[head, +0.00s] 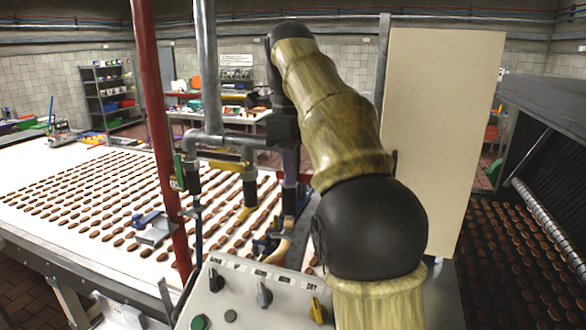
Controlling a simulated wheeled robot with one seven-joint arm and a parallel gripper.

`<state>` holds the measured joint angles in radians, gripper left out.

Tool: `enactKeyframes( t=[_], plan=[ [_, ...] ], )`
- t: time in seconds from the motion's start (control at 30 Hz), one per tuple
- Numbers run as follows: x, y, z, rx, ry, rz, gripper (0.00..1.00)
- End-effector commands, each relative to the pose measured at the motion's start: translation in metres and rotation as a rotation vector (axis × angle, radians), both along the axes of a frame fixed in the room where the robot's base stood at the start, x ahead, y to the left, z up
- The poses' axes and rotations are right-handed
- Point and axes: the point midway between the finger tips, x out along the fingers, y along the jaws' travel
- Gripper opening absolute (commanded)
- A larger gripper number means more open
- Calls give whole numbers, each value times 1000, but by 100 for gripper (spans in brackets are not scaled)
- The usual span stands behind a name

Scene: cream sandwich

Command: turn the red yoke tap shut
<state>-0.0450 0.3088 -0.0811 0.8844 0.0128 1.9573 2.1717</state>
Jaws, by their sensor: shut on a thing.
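My arm rises on the right and bends over at the top. Its dark end comes down to the pipework, where my gripper (290,195) is small, dark and partly lost among the fittings. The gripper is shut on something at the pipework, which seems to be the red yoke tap.
A red upright pipe (158,130) and a grey pipe (207,65) stand left of my arm. A control box (250,312) with knobs is in front. A cream panel (440,120) stands on the right. Rows of brown biscuits cover the white belt (40,195) behind.

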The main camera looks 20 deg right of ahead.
Motion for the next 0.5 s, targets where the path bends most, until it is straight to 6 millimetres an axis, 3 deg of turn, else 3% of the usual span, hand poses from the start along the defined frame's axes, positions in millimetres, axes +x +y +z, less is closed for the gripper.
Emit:
enactKeyframes(
  t=[0.27,0.3,0.5],
  plan=[
    [0,0,-2,0,5,0,0],
    [0,0,-2,0,5,0,14],
    [0,0,-1,0,2,0,15]
  ],
)
